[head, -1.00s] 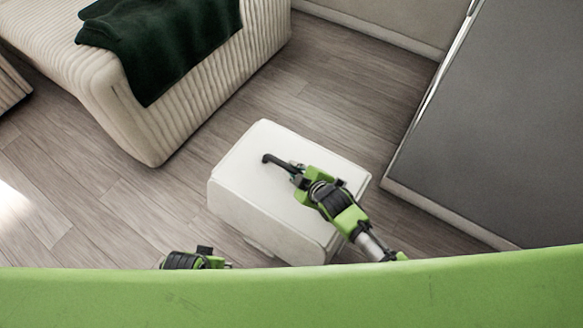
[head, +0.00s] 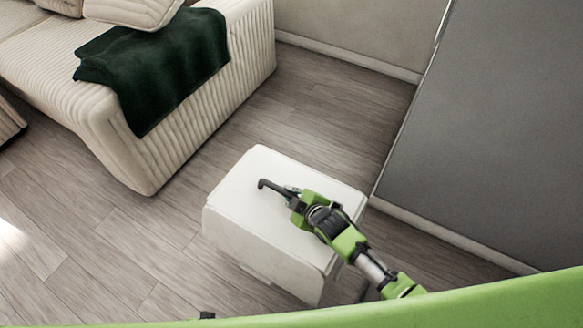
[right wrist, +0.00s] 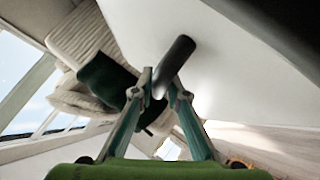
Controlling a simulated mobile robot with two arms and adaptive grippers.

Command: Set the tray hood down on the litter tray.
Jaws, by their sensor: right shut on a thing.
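The tray hood (head: 255,182) is a large white box with rounded edges, in the middle of the head view. A dark bar-like handle (head: 270,185) stands on its top. My right gripper (head: 288,193) is over the hood's top, shut on that handle. In the right wrist view the dark handle (right wrist: 178,60) lies between the fingertips of the gripper (right wrist: 160,88), against the white surface. I cannot make out the litter tray clearly; the hood hides what is under it. Only a small dark tip of my left gripper (head: 207,315) shows at the bottom edge.
A cream ribbed sofa (head: 165,150) with a dark green blanket (head: 155,70) stands at the upper left. A grey panel (head: 500,140) rises at the right, close to the hood. Wood floor (head: 130,240) is clear to the left.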

